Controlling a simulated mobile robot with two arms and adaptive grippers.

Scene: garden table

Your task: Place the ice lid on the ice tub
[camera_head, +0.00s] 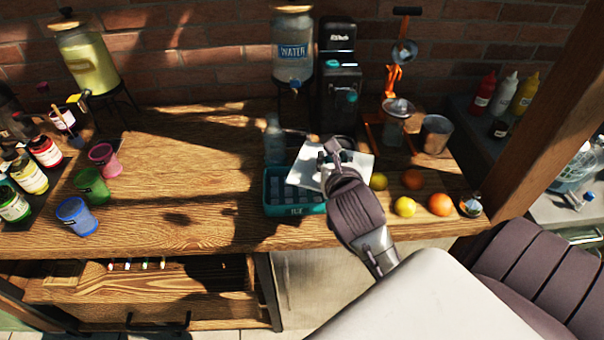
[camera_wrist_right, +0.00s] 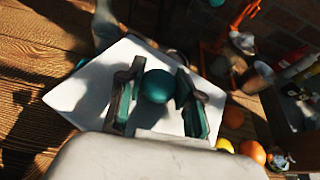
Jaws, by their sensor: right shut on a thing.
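The ice tub (camera_head: 272,209) is a teal open box marked ICE near the front edge of the wooden table in the head view, with pale ice cubes inside. The ice lid (camera_head: 362,163) is a white square plate; it also shows in the right wrist view (camera_wrist_right: 78,97), with a round teal knob (camera_wrist_right: 157,86). My right gripper (camera_head: 334,152) is shut on the lid by this knob. The lid sits turned and offset to the right, overlapping the tub's right part. Whether it touches the rim is hidden. My left gripper is not in view.
A clear bottle (camera_head: 274,140) stands right behind the tub. Several fruits, including an orange (camera_head: 441,204) and a lemon (camera_head: 405,207), lie to the right. A dark machine (camera_head: 340,90) and a water dispenser (camera_head: 293,55) stand at the back.

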